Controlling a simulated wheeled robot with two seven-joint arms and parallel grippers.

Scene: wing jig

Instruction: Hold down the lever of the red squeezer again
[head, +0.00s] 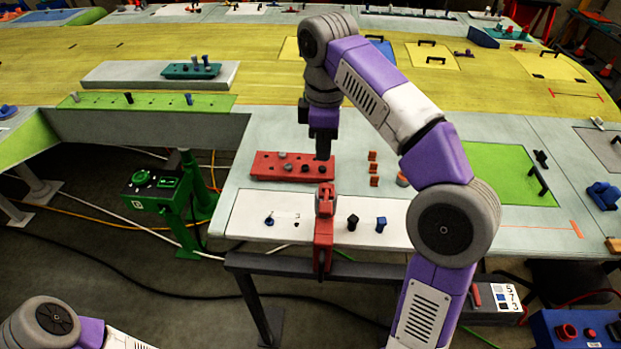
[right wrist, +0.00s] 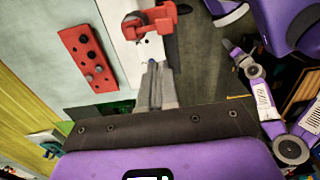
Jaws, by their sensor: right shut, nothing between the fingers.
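The red squeezer (head: 324,232) is fixed at the front edge of the table, with its red lever (head: 326,193) at the top. In the right wrist view the squeezer (right wrist: 158,20) shows at the top, beyond the fingertips. My right gripper (head: 323,156) points down beside the right end of the red block, behind the squeezer in the head view. Its fingers (right wrist: 155,68) are shut with nothing between them, and appear apart from the lever. My left gripper is out of view; only part of that arm shows at the lower left.
The red block with holes and pegs (head: 270,166) lies behind the squeezer. A white strip (head: 298,228) carries a black knob (head: 352,222) and a blue piece (head: 381,224). Small orange blocks (head: 373,168) stand to the right. A green stand (head: 165,190) is left of the table.

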